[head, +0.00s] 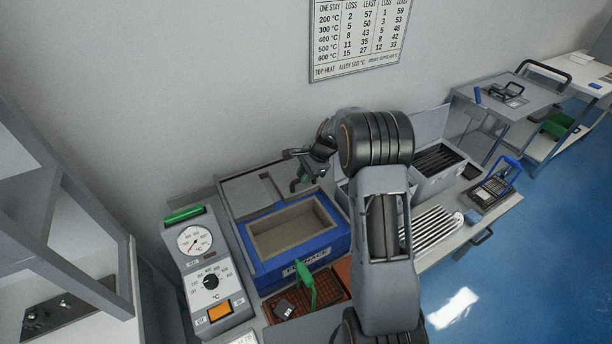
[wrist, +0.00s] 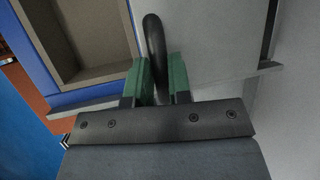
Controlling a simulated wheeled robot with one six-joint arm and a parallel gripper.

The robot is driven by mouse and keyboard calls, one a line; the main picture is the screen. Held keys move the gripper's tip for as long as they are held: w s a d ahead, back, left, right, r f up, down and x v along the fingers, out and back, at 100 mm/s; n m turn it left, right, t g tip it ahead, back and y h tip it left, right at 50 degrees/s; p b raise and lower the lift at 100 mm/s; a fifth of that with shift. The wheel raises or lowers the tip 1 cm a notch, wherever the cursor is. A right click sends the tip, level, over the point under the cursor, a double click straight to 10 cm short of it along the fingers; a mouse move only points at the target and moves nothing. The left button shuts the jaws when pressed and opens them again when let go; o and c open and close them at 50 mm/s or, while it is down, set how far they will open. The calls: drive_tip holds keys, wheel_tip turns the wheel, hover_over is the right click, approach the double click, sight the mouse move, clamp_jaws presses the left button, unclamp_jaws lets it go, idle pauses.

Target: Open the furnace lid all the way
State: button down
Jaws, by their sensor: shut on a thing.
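The blue furnace (head: 277,271) stands against the wall in the head view, its tan chamber uncovered. Its grey lid (head: 240,193) lies behind the chamber, toward the wall; in the wrist view the lid (wrist: 210,35) is the grey plate at the right, beside the furnace's chamber wall (wrist: 112,72). My gripper (head: 301,183) is at the lid's right side. In the wrist view, my gripper (wrist: 161,82) has its green finger pads shut on the black curved lid handle (wrist: 154,40). The handle's lower end is hidden between the pads.
A control box (head: 205,270) with dials stands left of the furnace. A green-handled tool (head: 307,275) and an orange rack (head: 330,290) are in front. A grey open-lidded box (head: 437,180) and metal rods (head: 432,230) lie right, beyond my arm. The wall is close behind the lid.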

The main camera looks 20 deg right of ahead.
drive_tip(key=c, duration=1.1)
unclamp_jaws()
drive_tip(key=shift+o, duration=0.2)
drive_tip(key=v, duration=1.3)
drive_tip(key=shift+d+r, duration=0.2)
drive_tip(key=shift+r, duration=0.15)
drive_tip(key=s+f+n+h, duration=0.1)
drive_tip(key=s+f+n, duration=0.3)
drive_tip(key=n, duration=0.1)
drive_tip(key=s+a+r+n+t+h, duration=0.1)
drive_tip(key=s+a+r+n, duration=0.1)
drive_tip(key=s, duration=0.5)
drive_tip(key=s+a+r+n+h, duration=0.1)
drive_tip(key=s+a+r+n, duration=0.1)
drive_tip(key=s+n, duration=0.3)
drive_tip(key=s+a+r+n+t+h, duration=0.1)
drive_tip(key=s+a+r+n, duration=0.1)
drive_tip(key=s, duration=0.7)
drive_tip(key=shift+a+n+t+h, duration=0.35)
drive_tip(key=shift+a+n, duration=0.45)
drive_tip(key=shift+a, duration=0.4)
